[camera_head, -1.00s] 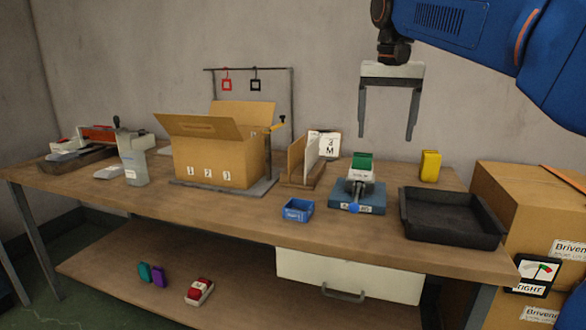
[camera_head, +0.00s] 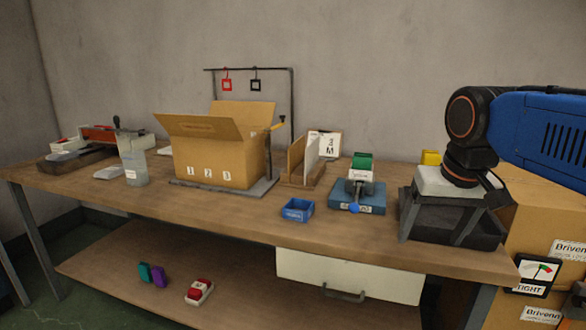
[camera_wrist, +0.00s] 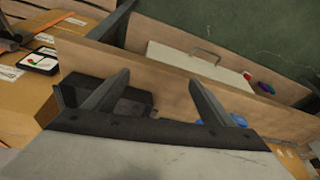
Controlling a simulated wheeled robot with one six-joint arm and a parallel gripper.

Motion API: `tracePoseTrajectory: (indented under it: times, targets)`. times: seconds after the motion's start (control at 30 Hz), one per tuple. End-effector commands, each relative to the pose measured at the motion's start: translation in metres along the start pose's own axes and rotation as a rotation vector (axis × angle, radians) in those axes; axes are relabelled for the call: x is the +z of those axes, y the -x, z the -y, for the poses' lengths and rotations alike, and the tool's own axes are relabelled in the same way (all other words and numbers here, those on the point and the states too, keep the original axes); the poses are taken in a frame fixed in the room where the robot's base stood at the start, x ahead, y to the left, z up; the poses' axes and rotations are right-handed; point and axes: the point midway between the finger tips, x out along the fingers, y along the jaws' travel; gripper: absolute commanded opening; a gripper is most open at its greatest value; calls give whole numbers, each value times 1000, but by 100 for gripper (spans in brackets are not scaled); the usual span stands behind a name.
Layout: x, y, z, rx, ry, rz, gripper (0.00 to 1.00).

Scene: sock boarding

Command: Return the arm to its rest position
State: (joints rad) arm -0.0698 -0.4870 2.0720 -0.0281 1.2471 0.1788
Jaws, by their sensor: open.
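My gripper (camera_head: 452,215) hangs at the right of the head view, in front of the black tray (camera_head: 425,228) on the bench's right end, and hides part of it. Its two fingers are spread with nothing between them. In the wrist view the fingers of my gripper (camera_wrist: 158,95) point away over the bench, apart and empty. The black tray (camera_wrist: 130,108) shows beside and behind the left finger there. I cannot tell how far the gripper is from the tray.
The workbench (camera_head: 240,225) holds an open cardboard box (camera_head: 215,160), a small blue bin (camera_head: 298,210) and a blue-based device (camera_head: 357,197). Stacked cartons (camera_head: 540,225) with a gauge sign (camera_head: 534,275) stand at the right. A yellow item (camera_head: 430,157) is partly hidden behind my arm.

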Motion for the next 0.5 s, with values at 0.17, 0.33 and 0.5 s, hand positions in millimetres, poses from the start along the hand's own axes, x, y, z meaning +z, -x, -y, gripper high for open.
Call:
tracePoseTrajectory:
  times: [0.17,0.33,0.5]
  targets:
    - [66,-44,-15,-8,41,-40,77]
    - [118,-85,-26,-10,77,-74,77]
    - [150,-113,-31,-10,99,-96,77]
